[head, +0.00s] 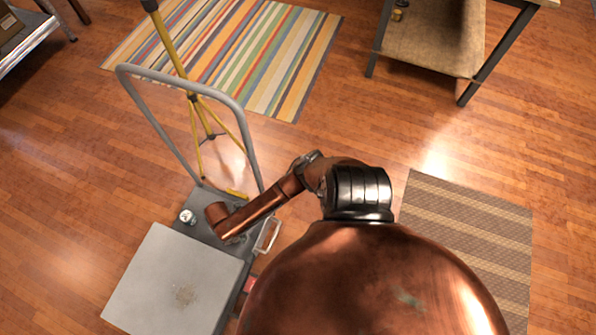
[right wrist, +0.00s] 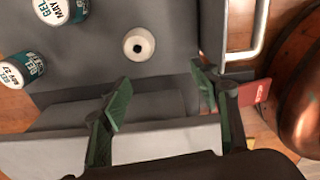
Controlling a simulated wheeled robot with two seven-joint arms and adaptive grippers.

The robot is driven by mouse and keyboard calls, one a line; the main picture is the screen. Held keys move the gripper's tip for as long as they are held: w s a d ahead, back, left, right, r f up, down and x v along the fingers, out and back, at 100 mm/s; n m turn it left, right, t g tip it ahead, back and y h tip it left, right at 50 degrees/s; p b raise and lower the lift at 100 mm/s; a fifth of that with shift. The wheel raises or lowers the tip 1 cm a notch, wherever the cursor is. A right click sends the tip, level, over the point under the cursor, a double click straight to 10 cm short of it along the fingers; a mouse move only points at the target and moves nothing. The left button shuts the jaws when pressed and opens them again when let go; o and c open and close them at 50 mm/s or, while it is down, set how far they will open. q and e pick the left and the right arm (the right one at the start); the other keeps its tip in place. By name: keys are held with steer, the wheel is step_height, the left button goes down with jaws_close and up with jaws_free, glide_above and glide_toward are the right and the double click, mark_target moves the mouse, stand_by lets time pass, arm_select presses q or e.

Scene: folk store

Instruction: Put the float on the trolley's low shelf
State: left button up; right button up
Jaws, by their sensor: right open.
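The trolley has a tall grey tube handle (head: 240,118), a dark grey deck (head: 203,203) and a paler, wider panel (head: 175,285) in front of it. The dark surface also fills much of the right wrist view (right wrist: 105,58). There, a round white thing with a black centre (right wrist: 139,44) stands on it. I cannot tell whether this is the float. My right gripper (right wrist: 160,100) is open, its green fingers apart with nothing seen between them, over the pale edge. In the head view its fingers are hidden. My left gripper is out of view.
Two gel cans (right wrist: 25,68) (right wrist: 62,10) are at the wrist view's upper left. A metal loop handle (head: 268,236) and a red piece (right wrist: 255,92) are beside the trolley. A yellow tripod (head: 195,100) stands behind.

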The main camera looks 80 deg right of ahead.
steer(key=s+a+r+m+y, duration=0.2)
steer(key=s+a+m, duration=0.55)
steer(key=s, duration=0.65)
steer(key=s+d+r+m+h, duration=0.1)
steer(key=s+d+r+m, duration=0.1)
steer(key=s, duration=0.7)
steer(key=s+d+r+m+h, duration=0.1)
steer(key=s+d+r+m, duration=0.1)
steer(key=s+d+m, duration=0.3)
steer(key=s+m, duration=0.1)
steer(key=s, duration=0.3)
steer(key=shift+s+d+m, duration=0.2)
steer(key=shift+d+m, duration=0.05)
steer(key=shift+m, duration=0.1)
